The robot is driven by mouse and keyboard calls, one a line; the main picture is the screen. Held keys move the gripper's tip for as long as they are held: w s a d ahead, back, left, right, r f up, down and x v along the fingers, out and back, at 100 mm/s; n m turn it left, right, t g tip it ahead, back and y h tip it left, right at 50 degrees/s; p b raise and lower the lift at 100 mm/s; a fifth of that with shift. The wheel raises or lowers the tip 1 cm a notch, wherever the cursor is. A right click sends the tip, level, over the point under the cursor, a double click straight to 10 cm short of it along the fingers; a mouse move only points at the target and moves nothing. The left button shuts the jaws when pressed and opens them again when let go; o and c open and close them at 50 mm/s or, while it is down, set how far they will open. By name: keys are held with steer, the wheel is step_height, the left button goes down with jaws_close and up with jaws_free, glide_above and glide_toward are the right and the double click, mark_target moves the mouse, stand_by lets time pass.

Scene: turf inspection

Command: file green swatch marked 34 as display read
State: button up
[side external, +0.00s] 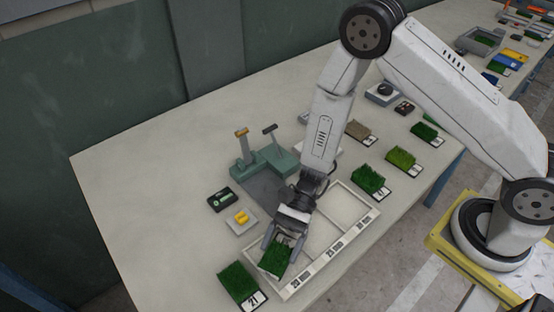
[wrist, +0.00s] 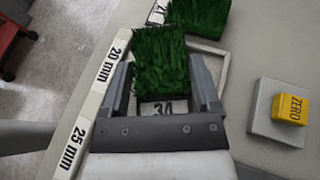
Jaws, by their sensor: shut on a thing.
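My gripper (side external: 277,248) is shut on a dark green turf swatch (side external: 275,259). In the wrist view the swatch (wrist: 161,58) sits between the fingers of my gripper (wrist: 160,82), and its card reads 34. It is at the end compartment of the white sorting tray (side external: 352,222), beside the 20 mm label (wrist: 113,62). I cannot tell whether it touches the tray floor. The 25 mm label (wrist: 73,148) marks the neighbouring compartment. A small black display (side external: 222,199) with a lit green screen lies left of the teal gauge (side external: 264,163); its reading is too small to make out.
A green swatch marked 21 (side external: 239,284) lies close beyond the tray's end. A yellow ZERO block (wrist: 290,107) sits on a pale plate. Several swatches, including a green one (side external: 370,180), lie right of the tray. The table's left part is clear.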

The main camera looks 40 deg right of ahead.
steer(key=shift+f, duration=0.15)
steer(key=o, duration=1.1)
steer(key=shift+o, duration=0.2)
steer(key=shift+d, duration=0.1)
steer(key=shift+v, duration=3.8)
steer(key=shift+s+d+r+n+h, duration=0.25)
steer(key=shift+d+r+n+h, duration=0.15)
steer(key=shift+h, duration=0.1)
steer(key=d+r+n+t+h, duration=0.4)
steer(key=d+r+n+h, duration=0.1)
steer(key=d, duration=0.3)
steer(key=s+d+r+n+t+h, duration=0.1)
steer(key=d+r+n+t+h, duration=0.2)
steer(key=d+r+n+h, duration=0.2)
steer(key=d+n+h, duration=0.1)
steer(key=d+n, duration=0.1)
steer(key=shift+s+d+r+n+t, duration=0.3)
steer(key=shift+d+r+t, duration=0.05)
steer(key=shift+r+t, duration=0.05)
